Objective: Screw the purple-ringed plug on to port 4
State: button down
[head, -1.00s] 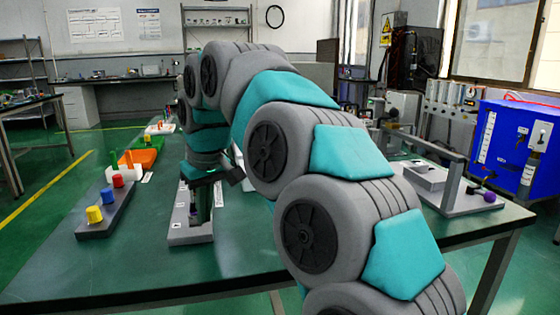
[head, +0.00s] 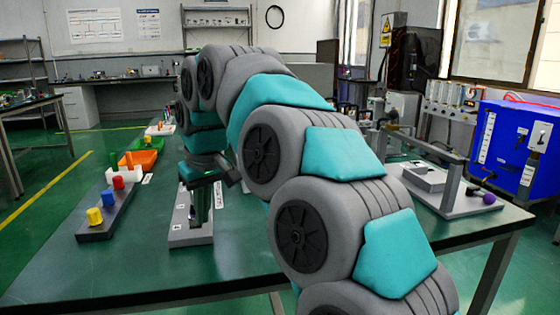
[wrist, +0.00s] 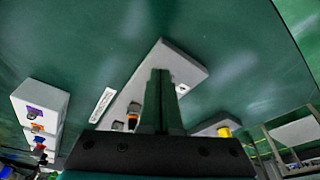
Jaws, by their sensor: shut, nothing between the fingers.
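My gripper (head: 199,222) is shut and empty, pointing down over a light grey plate (head: 190,238) on the green table. A small purple spot (head: 192,213) shows on the plate just beside the fingers; it may be the purple-ringed plug, but it is too small to tell. In the wrist view my fingers (wrist: 160,75) hide the middle of the plate (wrist: 165,55). A dark fitting with an orange ring (wrist: 132,120) stands on it, left of the fingers. I cannot make out which port is port 4.
A pale block (wrist: 38,98) with purple, orange, blue and red marks is at the left in the wrist view. A dark strip (head: 95,232) carries yellow, blue and red knobs. Behind it is an orange bin (head: 140,158).

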jog(key=shift+s+a+p, duration=0.15)
jog(key=shift+p, duration=0.35)
jog(key=shift+s+a, duration=0.2)
jog(key=shift+a, duration=0.1)
dwell(0.4)
jog(key=shift+s+d, duration=0.2)
jog(key=shift+s, duration=0.15)
notch_tip(320, 180, up, 6)
jog(key=shift+f, duration=0.1)
dwell(0.3)
